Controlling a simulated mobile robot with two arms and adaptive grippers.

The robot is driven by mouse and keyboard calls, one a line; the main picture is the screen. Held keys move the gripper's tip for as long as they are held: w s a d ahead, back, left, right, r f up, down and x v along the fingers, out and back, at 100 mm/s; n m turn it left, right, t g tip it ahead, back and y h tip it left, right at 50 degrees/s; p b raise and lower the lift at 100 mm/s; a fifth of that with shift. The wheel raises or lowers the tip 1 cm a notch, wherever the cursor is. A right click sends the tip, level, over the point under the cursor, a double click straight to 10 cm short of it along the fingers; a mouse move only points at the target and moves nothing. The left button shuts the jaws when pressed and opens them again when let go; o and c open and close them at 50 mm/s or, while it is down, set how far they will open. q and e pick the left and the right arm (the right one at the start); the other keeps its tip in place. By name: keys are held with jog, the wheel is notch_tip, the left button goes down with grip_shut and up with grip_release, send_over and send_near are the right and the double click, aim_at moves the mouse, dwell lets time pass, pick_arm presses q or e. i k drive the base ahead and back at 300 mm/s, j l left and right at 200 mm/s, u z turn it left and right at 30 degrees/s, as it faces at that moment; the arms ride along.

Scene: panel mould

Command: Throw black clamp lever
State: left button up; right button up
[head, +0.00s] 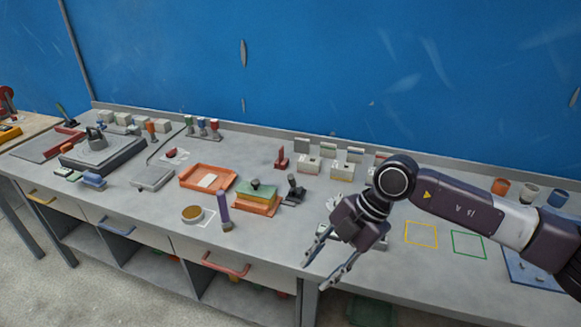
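A small black clamp lever (294,189) stands upright at the right side of an orange mould (256,208) with a yellowish layer and a green top (257,188). I cannot tell whether the lever touches the mould. My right gripper (314,275) comes in from the right, with its fingers spread and nothing visible between them. It hangs over the bench's front edge, to the right of and nearer than the lever. My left gripper is not in view.
An orange tray (188,184), a purple upright piece (224,208) and a round tan dish (192,214) are left of the mould. White blocks (309,164) stand behind. Yellow (421,244) and green (468,257) outlined squares on the right are empty.

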aim_at(290, 177)
jog(key=i, duration=1.35)
